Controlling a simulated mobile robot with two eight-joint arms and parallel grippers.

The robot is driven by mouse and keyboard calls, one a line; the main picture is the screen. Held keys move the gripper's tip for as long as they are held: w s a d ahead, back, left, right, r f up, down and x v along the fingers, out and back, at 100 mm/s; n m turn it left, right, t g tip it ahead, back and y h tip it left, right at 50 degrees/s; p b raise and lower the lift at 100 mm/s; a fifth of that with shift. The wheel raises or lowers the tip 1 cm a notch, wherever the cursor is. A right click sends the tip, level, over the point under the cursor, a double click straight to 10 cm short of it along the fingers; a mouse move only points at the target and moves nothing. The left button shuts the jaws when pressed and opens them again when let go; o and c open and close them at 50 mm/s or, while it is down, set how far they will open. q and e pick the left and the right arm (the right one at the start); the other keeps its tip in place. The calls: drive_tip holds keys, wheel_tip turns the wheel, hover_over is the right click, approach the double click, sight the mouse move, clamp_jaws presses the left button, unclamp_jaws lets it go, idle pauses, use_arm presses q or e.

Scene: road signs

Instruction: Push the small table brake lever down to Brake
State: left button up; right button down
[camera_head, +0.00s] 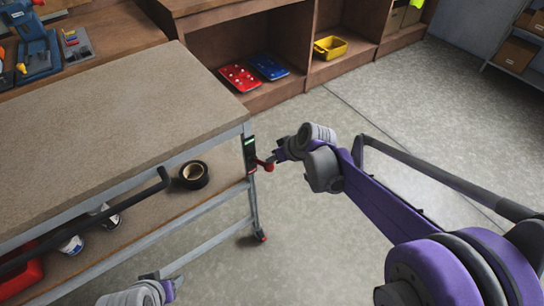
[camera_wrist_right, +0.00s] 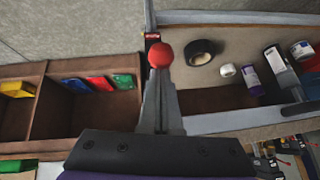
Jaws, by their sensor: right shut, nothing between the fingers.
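The small table (camera_head: 110,110) stands at the left, with a brake plate (camera_head: 250,153) on its right front corner. The plate has a green mark near its top and red near its bottom. The brake lever's red knob (camera_head: 268,164) sticks out to the right of the plate's lower half. My right gripper (camera_head: 278,155) is shut and empty, its tips close by the knob. In the right wrist view the red knob (camera_wrist_right: 161,55) shows just past the shut fingertips (camera_wrist_right: 158,75); I cannot tell whether they touch. My left gripper (camera_head: 158,280) shows only partly at the bottom edge, fingers unclear.
A black tape roll (camera_head: 194,174) and several cans lie on the table's lower shelf. A dark handle bar (camera_head: 90,222) runs along the table's front. Shelves behind hold red (camera_head: 240,78), blue and yellow (camera_head: 330,47) items. The floor at right is clear.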

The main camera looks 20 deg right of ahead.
drive_tip(key=s+f+t+y+b, duration=0.1)
drive_tip(key=f+t+b, duration=0.2)
drive_tip(key=f+b, duration=0.3)
drive_tip(key=s+d+f+t+y+b, duration=0.1)
drive_tip(key=s+f+t+b, duration=0.1)
drive_tip(key=f+b, duration=0.5)
drive_tip(key=shift+f+n+t, duration=0.3)
drive_tip(key=shift+f+t, duration=0.2)
drive_tip(key=shift+f, duration=1.85)
drive_tip(key=shift+s, duration=0.1)
drive_tip(key=shift+r, duration=0.1)
